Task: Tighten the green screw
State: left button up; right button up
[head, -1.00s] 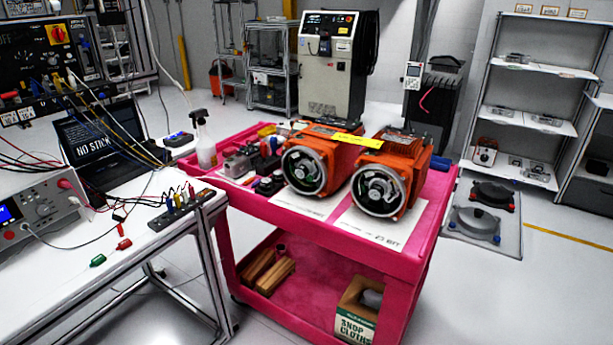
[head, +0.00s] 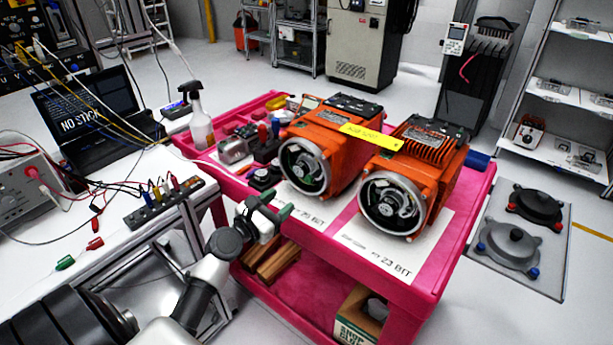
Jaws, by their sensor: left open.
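Two orange servo motors stand side by side on the pink cart (head: 425,292), their round open ends facing me. The left motor (head: 322,135) and the right motor (head: 425,165) each show a silver ring with dark and metallic parts inside. I cannot make out a green screw in either one. My left gripper (head: 274,211) is at the cart's front edge, in front of and below the left motor. It is open, with nothing seen between its fingers, and apart from both motors. My right gripper is out of view.
A yellow tag (head: 371,137) lies across the motors. White printed sheets lie under them. A spray bottle (head: 201,122) and small tools crowd the cart's left side. Grey and black round parts (head: 510,246) lie on a floor mat at right.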

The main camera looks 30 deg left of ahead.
aim_at(307, 180)
pick_arm(q)
jog(key=w, duration=0.8)
jog(key=shift+w+d, duration=0.35)
jog(key=shift+d, duration=0.05)
jog(key=shift+w+f, duration=0.1)
jog(key=shift+w, duration=0.45)
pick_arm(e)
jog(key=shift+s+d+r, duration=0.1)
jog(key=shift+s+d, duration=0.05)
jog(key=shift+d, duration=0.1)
pick_arm(q)
grip_shut()
